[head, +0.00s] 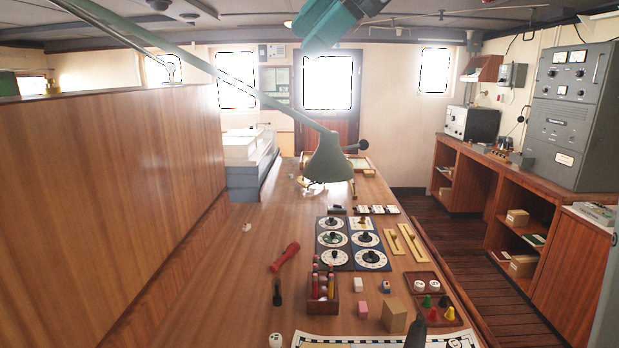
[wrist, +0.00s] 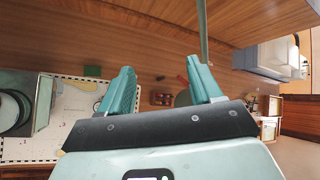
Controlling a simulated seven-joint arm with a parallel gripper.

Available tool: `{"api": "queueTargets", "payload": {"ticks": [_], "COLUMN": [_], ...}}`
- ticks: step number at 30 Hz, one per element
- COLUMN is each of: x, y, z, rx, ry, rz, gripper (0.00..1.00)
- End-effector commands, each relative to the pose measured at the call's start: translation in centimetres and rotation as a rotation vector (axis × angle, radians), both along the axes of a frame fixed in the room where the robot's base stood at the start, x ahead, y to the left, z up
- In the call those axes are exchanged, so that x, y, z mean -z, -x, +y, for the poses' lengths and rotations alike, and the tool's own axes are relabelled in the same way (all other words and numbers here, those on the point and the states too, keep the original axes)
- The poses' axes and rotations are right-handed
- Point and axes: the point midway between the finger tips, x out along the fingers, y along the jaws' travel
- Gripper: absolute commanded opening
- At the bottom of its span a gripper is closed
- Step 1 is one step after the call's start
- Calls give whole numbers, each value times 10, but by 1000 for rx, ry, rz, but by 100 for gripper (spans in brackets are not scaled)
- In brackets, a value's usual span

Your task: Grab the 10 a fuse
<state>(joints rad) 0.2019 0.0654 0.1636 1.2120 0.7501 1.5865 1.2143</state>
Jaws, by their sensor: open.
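No fuse carries a rating I can read, so I cannot tell which is the 10 A fuse. A small wooden box (head: 323,305) on the long table holds several upright red, yellow and pink cylinders (head: 322,284). Small white (head: 357,285), pink (head: 362,310) and blue-and-white (head: 385,286) blocks lie to its right. My gripper (wrist: 160,66) is open and empty in the wrist view, high above the table. A small box with red pieces (wrist: 163,98) shows far below between its fingers. A teal part of my arm shows at the top of the head view.
A green lamp (head: 329,160) hangs over the table (head: 240,285). Dial panels (head: 367,240), a red-handled tool (head: 286,256), a black-handled tool (head: 277,292), yellow rulers (head: 402,243), a tray of coloured pawns (head: 436,300) and a wooden block (head: 394,316) surround the box.

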Motion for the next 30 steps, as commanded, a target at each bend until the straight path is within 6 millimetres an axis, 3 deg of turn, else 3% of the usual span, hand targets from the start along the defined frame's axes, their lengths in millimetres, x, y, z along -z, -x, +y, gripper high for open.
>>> {"api": "queueTargets", "payload": {"ticks": [3,14,23,30], "x": [1,-2,55,128], "y": [-29,-91,-86,-86], "z": [2,-7,-5,-5], "rx": [97,289,287,288], "ry": [-154,-518,-506,-504], "rz": [147,540,534,537], "gripper": [64,64,64,64]}}
